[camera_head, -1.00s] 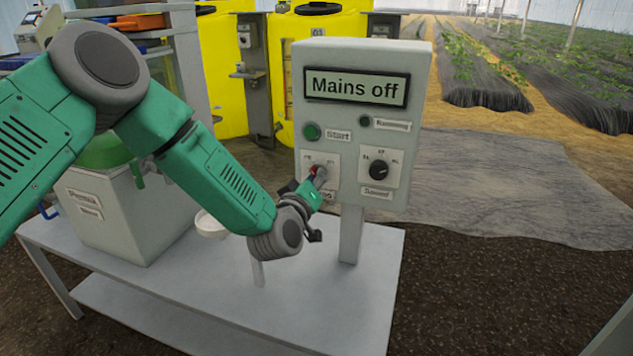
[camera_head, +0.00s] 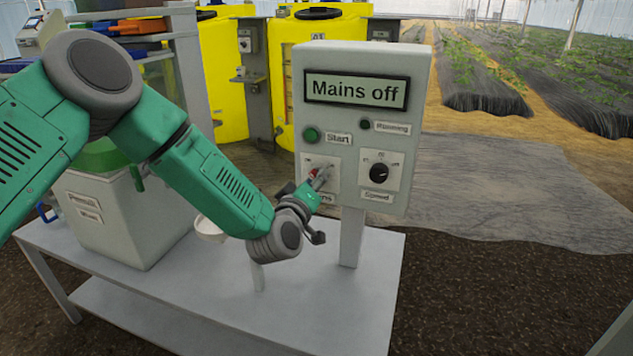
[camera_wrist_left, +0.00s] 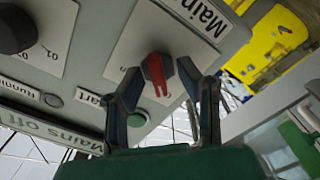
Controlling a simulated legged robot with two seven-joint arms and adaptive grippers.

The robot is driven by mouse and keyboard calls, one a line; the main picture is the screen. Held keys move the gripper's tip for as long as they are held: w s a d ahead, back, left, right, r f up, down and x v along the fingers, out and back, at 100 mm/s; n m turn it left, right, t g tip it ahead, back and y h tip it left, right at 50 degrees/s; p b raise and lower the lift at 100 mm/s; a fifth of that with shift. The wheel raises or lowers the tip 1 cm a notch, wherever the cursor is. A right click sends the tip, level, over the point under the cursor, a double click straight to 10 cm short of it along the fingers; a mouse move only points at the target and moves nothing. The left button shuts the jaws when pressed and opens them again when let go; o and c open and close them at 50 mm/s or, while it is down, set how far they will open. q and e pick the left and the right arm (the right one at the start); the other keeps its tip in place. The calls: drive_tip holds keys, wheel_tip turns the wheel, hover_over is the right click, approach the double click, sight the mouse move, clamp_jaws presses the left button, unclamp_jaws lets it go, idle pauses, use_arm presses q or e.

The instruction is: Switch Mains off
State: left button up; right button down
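The grey control box (camera_head: 421,120) stands on a post, and its display (camera_head: 357,90) reads "Mains off". The Mains switch is a red rotary handle (camera_wrist_left: 157,75) on a white plate at the box's lower left; it also shows, partly hidden, in the head view (camera_head: 314,173). My left gripper (camera_wrist_left: 159,76) is at the switch, its two fingers apart, one on each side of the red handle. I cannot tell whether either finger touches it. In the head view the left gripper (camera_head: 316,184) covers part of the Mains plate and label. My right gripper is not in view.
A green Start button (camera_head: 311,135), a dark Running lamp (camera_head: 365,125) and a black Speed knob (camera_head: 379,173) are close by on the same panel. A white bench (camera_head: 345,300) lies below, with a pale container (camera_head: 130,215) at left. Yellow tanks (camera_head: 335,45) stand behind.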

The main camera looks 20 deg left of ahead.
use_arm(q)
drive_tip(key=s, duration=1.2)
drive_tip(key=shift+a, duration=0.25)
drive_tip(key=shift+f, duration=0.2)
drive_tip(key=s+d+f+m+g+h, duration=0.1)
drive_tip(key=s+f+m+g, duration=0.25)
drive_tip(key=s+f, duration=0.4)
drive_tip(key=s+f+m+g+h, duration=0.15)
drive_tip(key=s+f+g, duration=0.35)
drive_tip(key=f, duration=0.6)
drive_tip(key=s+a+f+m+g+y, duration=0.1)
drive_tip(key=s+a+f+g, duration=0.2)
drive_tip(key=s, duration=0.4)
drive_tip(key=s+a+f+m+g+y, duration=0.1)
drive_tip(key=s+a+f+m+g, duration=0.1)
drive_tip(key=s, duration=0.5)
drive_tip(key=s+a+f+m+g+y, duration=0.1)
drive_tip(key=s+a+f+g, duration=0.2)
drive_tip(key=s, duration=0.5)
drive_tip(key=shift+a+f+g, duration=0.4)
drive_tip(key=shift+f+g, duration=0.05)
drive_tip(key=shift+f, duration=0.25)
